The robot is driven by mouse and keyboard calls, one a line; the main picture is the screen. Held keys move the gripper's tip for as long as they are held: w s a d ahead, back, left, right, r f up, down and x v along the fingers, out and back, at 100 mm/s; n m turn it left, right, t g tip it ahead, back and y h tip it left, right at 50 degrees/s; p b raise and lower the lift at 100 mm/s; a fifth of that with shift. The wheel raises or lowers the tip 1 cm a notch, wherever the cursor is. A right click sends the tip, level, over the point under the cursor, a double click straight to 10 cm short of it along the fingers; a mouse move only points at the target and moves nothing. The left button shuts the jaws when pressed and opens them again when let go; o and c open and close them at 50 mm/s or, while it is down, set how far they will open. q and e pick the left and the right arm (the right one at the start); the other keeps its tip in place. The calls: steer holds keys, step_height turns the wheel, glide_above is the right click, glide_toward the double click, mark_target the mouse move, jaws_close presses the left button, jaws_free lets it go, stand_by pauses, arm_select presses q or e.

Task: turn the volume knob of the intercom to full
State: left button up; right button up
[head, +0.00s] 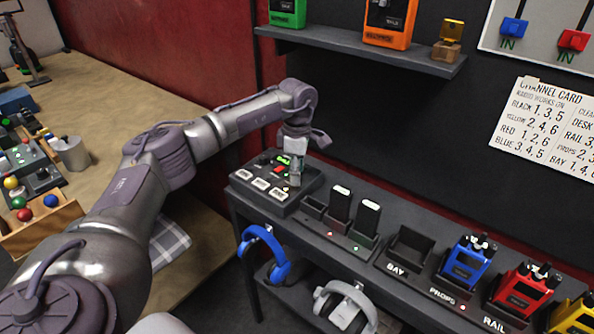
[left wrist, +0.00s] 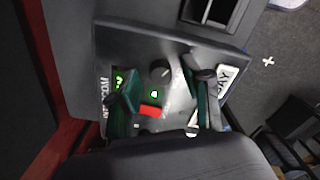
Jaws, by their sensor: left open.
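The intercom (head: 273,196) is a dark box at the left end of the shelf, with white buttons and a red button. In the left wrist view its panel (left wrist: 175,47) shows a dark round volume knob (left wrist: 160,71), a red button (left wrist: 150,111) and green lights. My left gripper (head: 292,172) points down over the intercom. In the left wrist view the gripper (left wrist: 160,88) is open, with one finger on each side of the knob area. I cannot tell whether a finger touches the knob, and the head view hides it behind the gripper. My right gripper is out of view.
Charging slots with two upright batteries (head: 367,217) stand right of the intercom, then an empty bay (head: 408,246) and blue (head: 466,262) and red (head: 521,290) radios. Blue headphones (head: 266,252) hang below the front edge. An upper shelf (head: 360,48) holds more devices.

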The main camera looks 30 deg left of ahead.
arm_select(q)
step_height(320, 180, up, 12)
stand_by(0.6)
stand_by(0.5)
